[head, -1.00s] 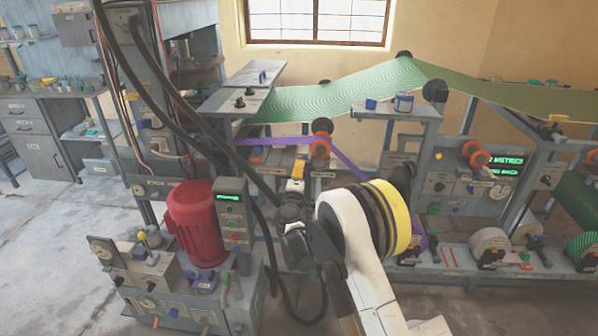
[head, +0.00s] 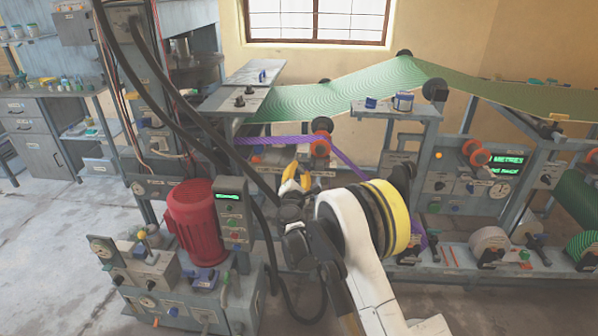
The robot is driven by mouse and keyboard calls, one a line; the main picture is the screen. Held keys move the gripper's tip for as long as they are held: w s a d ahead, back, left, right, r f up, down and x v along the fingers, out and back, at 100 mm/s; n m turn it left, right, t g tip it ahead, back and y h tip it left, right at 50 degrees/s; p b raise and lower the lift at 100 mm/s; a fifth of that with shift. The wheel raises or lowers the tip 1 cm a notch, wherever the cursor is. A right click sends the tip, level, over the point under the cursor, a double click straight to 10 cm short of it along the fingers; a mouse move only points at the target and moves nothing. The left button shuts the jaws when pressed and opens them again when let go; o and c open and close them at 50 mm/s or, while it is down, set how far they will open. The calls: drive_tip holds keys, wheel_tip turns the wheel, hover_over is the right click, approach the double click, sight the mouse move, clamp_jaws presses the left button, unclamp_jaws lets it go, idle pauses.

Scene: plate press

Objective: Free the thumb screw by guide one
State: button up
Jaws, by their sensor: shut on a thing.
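My gripper (head: 291,180), with yellow fingers and a white body, is at the front of the grey press frame, below the purple web. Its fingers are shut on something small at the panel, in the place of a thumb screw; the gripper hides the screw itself. An orange-red roller (head: 321,146) carries the purple web (head: 278,141) just above and right of my gripper. The small labels around it are too small to read, so I cannot tell which marks guide one.
A red motor (head: 195,222) and a grey control box (head: 233,212) with a green display stand left of my gripper. Black cables (head: 187,108) hang in front of the frame. A green web (head: 350,88) runs overhead. Open floor (head: 60,225) lies at the left.

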drive_tip(key=shift+n, duration=0.8)
drive_tip(key=o, duration=0.9)
drive_tip(key=shift+d, duration=0.1)
drive_tip(key=s, duration=1.2)
drive_tip(key=shift+a, duration=0.25)
